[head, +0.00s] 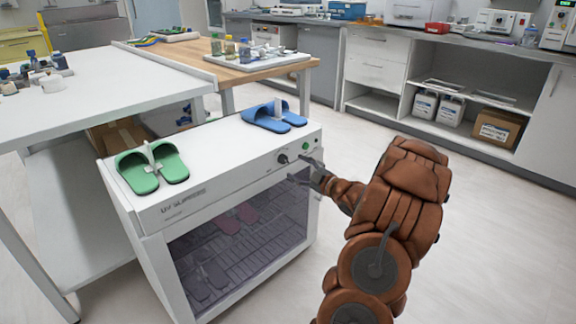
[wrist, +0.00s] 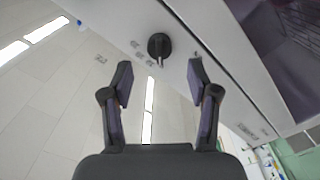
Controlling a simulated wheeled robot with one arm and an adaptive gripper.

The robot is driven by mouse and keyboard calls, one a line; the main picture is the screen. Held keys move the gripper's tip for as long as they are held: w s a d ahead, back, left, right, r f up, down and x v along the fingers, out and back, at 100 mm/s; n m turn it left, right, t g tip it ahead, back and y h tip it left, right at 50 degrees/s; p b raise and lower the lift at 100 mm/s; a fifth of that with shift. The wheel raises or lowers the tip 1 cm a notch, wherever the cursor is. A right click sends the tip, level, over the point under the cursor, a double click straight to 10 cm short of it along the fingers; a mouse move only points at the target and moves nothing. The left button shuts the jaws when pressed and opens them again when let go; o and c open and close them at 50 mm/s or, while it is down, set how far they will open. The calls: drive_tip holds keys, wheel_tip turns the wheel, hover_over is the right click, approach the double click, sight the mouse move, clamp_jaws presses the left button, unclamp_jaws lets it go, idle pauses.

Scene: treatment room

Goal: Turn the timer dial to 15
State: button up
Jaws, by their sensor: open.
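The timer dial (head: 283,158) is a small dark round knob on the right end of the white cabinet's front panel. In the wrist view the dial (wrist: 158,44) is a black knob with a lighter pointer, between and just beyond my fingertips. My gripper (head: 302,169) is open, in front of the panel's right end. In the wrist view my gripper (wrist: 160,74) has its two fingers spread wide with nothing between them. The fingers look apart from the dial. The scale marks beside the dial are too small to read.
The white cabinet (head: 226,174) has a dark see-through door with slippers inside. Green slippers (head: 152,167) and blue slippers (head: 273,116) lie on top. A green button (head: 306,146) sits right of the dial. A white table (head: 100,95) stands at left. Floor at right is clear.

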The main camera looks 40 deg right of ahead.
sight(287, 161)
drive_tip(key=shift+w+b, duration=0.45)
drive_tip(key=shift+w, duration=2.1)
clamp_jaws()
